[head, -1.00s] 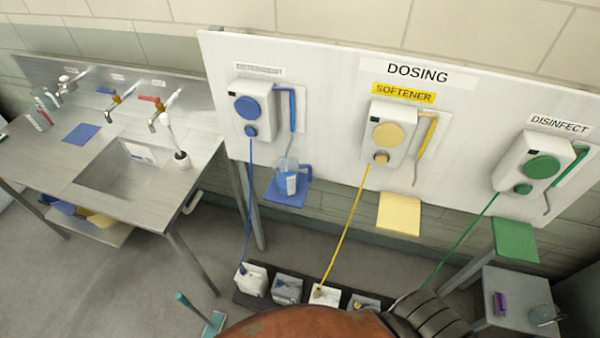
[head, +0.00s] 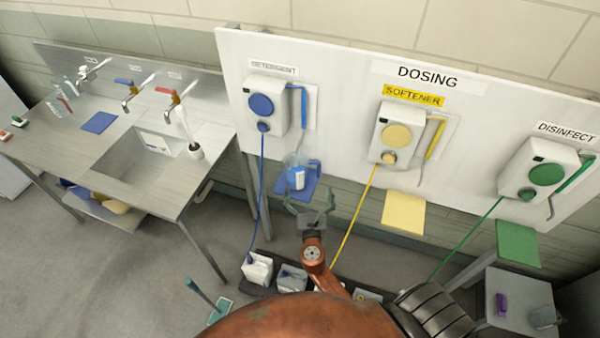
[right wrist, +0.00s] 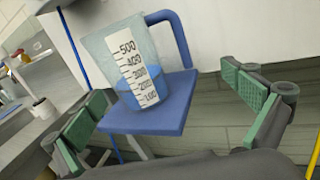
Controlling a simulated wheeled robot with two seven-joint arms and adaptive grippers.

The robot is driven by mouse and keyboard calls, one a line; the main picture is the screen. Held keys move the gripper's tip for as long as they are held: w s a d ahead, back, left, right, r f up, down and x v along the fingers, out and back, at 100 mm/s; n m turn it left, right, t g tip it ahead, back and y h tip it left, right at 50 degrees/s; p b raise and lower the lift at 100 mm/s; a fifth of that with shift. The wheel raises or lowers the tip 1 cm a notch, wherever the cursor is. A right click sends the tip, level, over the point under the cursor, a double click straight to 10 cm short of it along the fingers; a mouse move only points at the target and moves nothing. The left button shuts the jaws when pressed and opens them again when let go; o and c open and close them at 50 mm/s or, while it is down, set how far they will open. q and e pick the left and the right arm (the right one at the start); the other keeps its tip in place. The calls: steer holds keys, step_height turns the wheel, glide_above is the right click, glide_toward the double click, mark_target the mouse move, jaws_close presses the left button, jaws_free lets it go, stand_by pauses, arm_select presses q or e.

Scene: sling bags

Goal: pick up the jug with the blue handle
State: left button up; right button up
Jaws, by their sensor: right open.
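The jug with the blue handle (right wrist: 142,68) is clear, with a white scale of black numbers and some blue liquid low inside. It stands upright on a small blue shelf (right wrist: 166,116) under the blue dispenser. In the head view the jug (head: 296,174) sits on the same shelf (head: 318,180). My right gripper (head: 310,200) is open in front of the shelf, on the near side. In the right wrist view its green-padded fingers (right wrist: 168,112) are spread wide, with the shelf and jug ahead between them and no contact visible. My left gripper is not in view.
A white dosing board (head: 345,140) carries blue, yellow and green dispensers. A yellow shelf (head: 404,212) and a green shelf (head: 518,243) stick out to the right. Blue and yellow hoses run down to floor containers (head: 258,268). A sink counter (head: 110,165) stands left.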

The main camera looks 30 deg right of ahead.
mark_target(303, 165)
steer(key=shift+w+a+r+n, duration=0.3)
steer(key=shift+w+a+n, duration=0.1)
steer(key=shift+n, duration=0.1)
steer(key=shift+w+r, duration=0.1)
steer(key=shift+w, duration=0.25)
steer(key=x, duration=0.7)
steer(key=shift+p, duration=0.4)
steer(key=shift+a, duration=0.1)
steer(key=c, duration=1.1)
steer(key=shift+c, duration=1)
